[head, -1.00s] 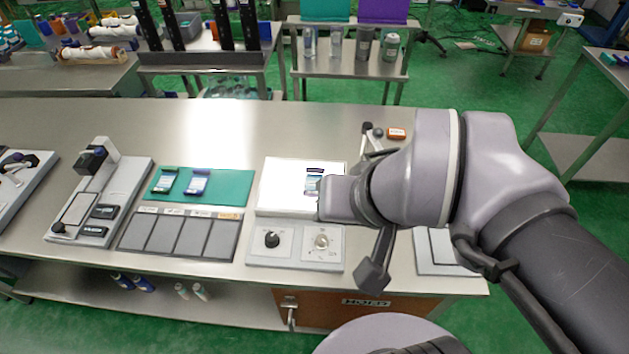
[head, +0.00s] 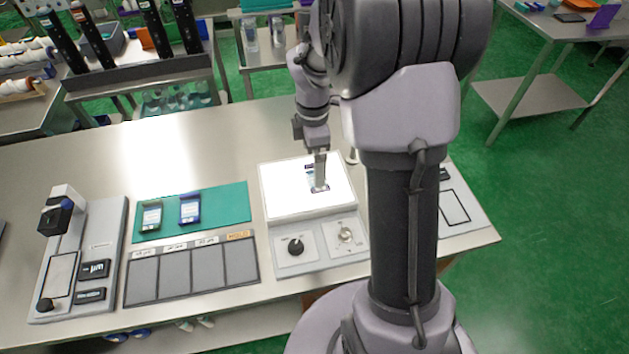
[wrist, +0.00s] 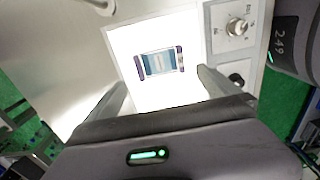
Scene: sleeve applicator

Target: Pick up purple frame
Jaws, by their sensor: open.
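A small frame with dark purple ends and a blue-grey striped middle (wrist: 160,63) lies flat on a lit white panel (wrist: 118,40) in the wrist view. In the head view the frame (head: 309,168) is partly hidden by my gripper (head: 318,185), and the lit panel (head: 283,198) is bright around it. My gripper is open and points down over the panel. In the wrist view its two fingers (wrist: 163,83) are spread wide and nothing is between their tips. The frame is just beyond them, apart from both. The exact height above the panel is hard to tell.
A green mat (head: 228,203) left of the panel bears a green-ended frame (head: 151,216) and a blue-purple frame (head: 190,208). Grey pads (head: 175,274) lie in front. A knob box (head: 320,245) adjoins the panel. A grey device (head: 85,260) stands left.

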